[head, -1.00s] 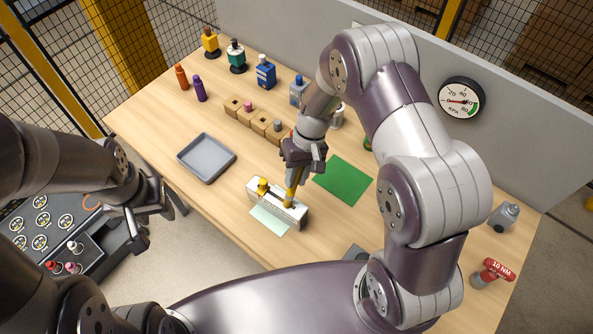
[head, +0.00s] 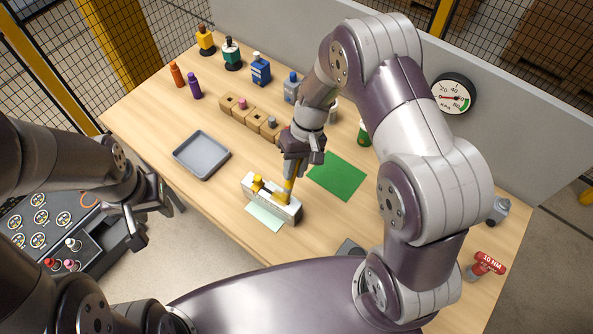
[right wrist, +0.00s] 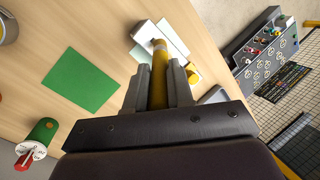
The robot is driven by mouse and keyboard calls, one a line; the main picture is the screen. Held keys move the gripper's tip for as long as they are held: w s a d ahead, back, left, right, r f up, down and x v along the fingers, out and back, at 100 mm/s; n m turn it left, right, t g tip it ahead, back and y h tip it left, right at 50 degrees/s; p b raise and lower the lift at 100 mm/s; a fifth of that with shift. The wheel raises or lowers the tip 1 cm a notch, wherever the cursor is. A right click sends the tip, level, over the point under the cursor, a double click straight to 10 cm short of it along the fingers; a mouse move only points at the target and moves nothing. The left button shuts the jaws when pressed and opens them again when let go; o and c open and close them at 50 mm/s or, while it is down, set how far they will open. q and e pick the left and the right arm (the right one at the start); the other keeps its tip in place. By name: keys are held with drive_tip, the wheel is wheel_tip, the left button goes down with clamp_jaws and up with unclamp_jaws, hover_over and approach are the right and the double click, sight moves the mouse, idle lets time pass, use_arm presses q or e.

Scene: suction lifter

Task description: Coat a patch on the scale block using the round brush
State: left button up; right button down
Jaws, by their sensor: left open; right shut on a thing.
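The scale block (head: 291,213) is a pale metal block near the front of the table. A yellow knob (head: 257,182) stands at its left end. My right gripper (head: 292,174) is shut on the yellow handle of the round brush (head: 287,187) above the block. The brush slants down and its lower end meets or hides the block's top; I cannot tell if the bristles touch. In the right wrist view, the brush handle (right wrist: 159,82) runs between the two fingers. My left gripper (head: 137,221) is open and empty, left of the table's front edge.
A pale green sheet (head: 265,217) lies in front of the block. A grey tray (head: 178,156) is at left and a green mat (head: 338,178) at right. Wooden blocks (head: 256,117) and several bottles stand behind. A red-topped tool (head: 488,263) stands far right.

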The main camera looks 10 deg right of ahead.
drive_tip(key=shift+a+r, duration=0.1)
drive_tip(key=shift+r, duration=0.4)
drive_tip(key=shift+r+p, duration=0.4)
drive_tip(key=shift+p, duration=0.15)
wheel_tip(320, 180, up, 2)
drive_tip(key=shift+s+r+p, duration=0.15)
drive_tip(key=shift+p, duration=0.7)
drive_tip(key=shift+r+p, duration=0.5)
drive_tip(key=shift+r, duration=0.25)
